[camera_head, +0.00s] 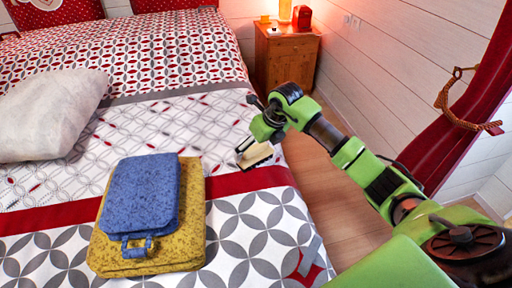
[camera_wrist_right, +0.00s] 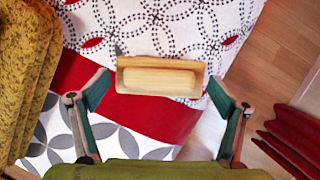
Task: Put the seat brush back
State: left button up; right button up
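The seat brush (camera_wrist_right: 160,78) is a pale wooden block with a raised middle. It lies near the bed's right edge, and in the head view the brush (camera_head: 258,155) is partly hidden by my right gripper (camera_head: 256,143). In the right wrist view the gripper (camera_wrist_right: 159,82) is open, with one fingertip beyond each end of the brush and a small gap on both sides. I cannot tell whether the tips are down at the brush's height. My left gripper is not in view.
A blue folded item (camera_head: 140,195) lies on a yellow one (camera_head: 190,240) on the patterned bed (camera_head: 250,235), left of the brush. A white pillow (camera_head: 50,115) lies further left. A wooden nightstand (camera_head: 285,58) stands behind. Wooden floor (camera_head: 335,195) and a red curtain (camera_head: 465,110) are right.

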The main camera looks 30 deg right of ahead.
jog(key=shift+r, duration=0.25)
jog(key=shift+d+r, duration=0.1)
jog(key=shift+r, duration=0.2)
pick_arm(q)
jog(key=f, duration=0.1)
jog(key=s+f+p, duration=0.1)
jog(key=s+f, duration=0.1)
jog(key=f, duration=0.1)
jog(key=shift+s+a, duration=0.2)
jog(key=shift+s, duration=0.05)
pick_arm(e)
jog(key=v, duration=1.1)
jog(key=shift+s+r, duration=0.15)
jog(key=shift+r, duration=0.05)
